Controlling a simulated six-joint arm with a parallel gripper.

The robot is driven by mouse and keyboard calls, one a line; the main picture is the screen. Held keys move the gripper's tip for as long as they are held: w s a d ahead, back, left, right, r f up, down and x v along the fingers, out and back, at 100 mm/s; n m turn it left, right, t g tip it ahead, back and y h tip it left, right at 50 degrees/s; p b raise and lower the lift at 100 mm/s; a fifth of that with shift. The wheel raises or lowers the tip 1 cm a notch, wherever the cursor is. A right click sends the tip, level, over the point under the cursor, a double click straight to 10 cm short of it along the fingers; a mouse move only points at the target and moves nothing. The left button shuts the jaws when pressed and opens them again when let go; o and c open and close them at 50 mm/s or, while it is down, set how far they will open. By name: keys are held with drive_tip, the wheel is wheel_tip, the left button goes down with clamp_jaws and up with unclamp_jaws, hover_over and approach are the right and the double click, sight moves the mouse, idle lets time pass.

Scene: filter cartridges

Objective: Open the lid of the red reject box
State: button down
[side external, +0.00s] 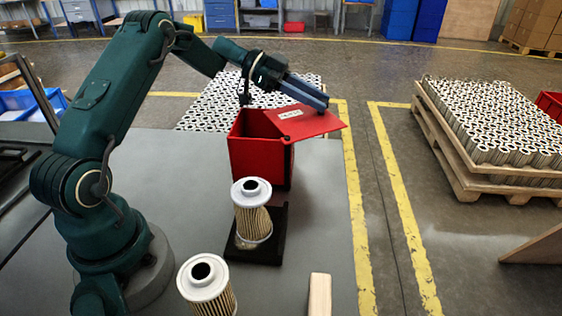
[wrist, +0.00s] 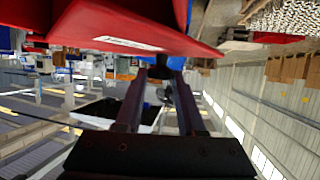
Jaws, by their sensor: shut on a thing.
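The red reject box (side external: 260,160) stands at the far edge of the grey table, with part of its dark inside showing. Its red lid (side external: 310,124) with a white label is swung open to the right, sloping down past the box's right side. My gripper (side external: 325,103) is at the lid's far right part and shut on it. In the wrist view, the fingers of my gripper (wrist: 163,75) reach up to the lid's edge (wrist: 135,30). The exact contact at the fingertips is dark and hard to make out.
A pleated filter cartridge (side external: 253,222) stands upright on a black plate (side external: 270,248) before the box. Another cartridge (side external: 205,285) stands nearer the camera, with a wooden block (side external: 319,295) to its right. Pallets of cartridges (side external: 490,120) stand on the floor beyond.

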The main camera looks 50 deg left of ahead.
drive_tip(key=shift+w+d+m+g+h, duration=0.3)
drive_tip(key=shift+d+m+g+h, duration=0.2)
drive_tip(key=shift+d+m+g, duration=0.75)
drive_tip(key=shift+m+g, duration=0.05)
drive_tip(key=shift+g, duration=0.1)
drive_tip(key=c, duration=0.5)
unclamp_jaws()
drive_tip(key=shift+v, duration=2.55)
drive_tip(key=shift+f, duration=0.1)
